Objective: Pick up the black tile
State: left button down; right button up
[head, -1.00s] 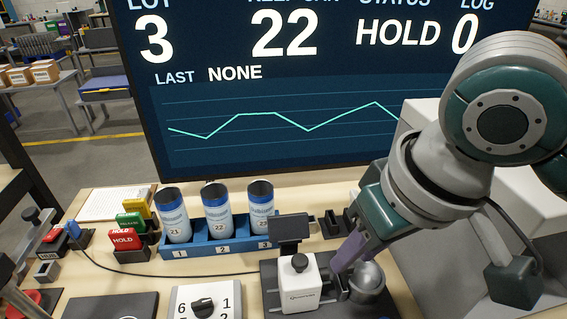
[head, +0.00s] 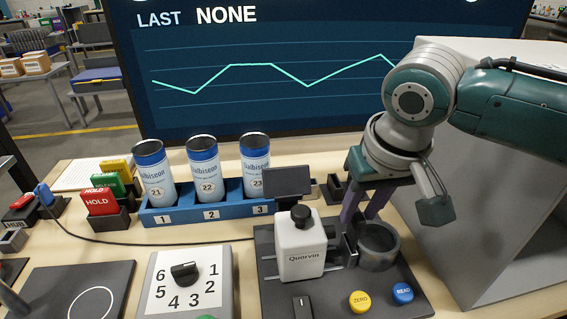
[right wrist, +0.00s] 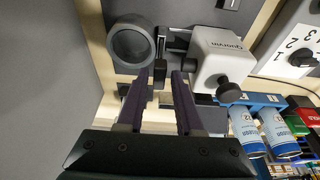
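I cannot single out the black tile for certain. A small black holder (head: 334,188) stands behind the white Quorvin device (head: 301,247), partly hidden by the device's dark screen and my right arm; dark pieces may sit in it. Dark parts (right wrist: 168,98) show behind the gap, too unclear to name. My left gripper is not in view.
A blue rack (head: 212,212) holds three cans at the back. The numbered dial panel (head: 185,285) lies front left of the device. Yellow (head: 359,300) and blue (head: 402,292) buttons are in front of the cup. A large grey box (head: 500,240) stands at right.

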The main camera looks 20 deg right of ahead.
aim_at(358, 214)
jog(key=x, duration=0.3)
jog(key=shift+f, duration=0.1)
grip_shut()
dwell(0.4)
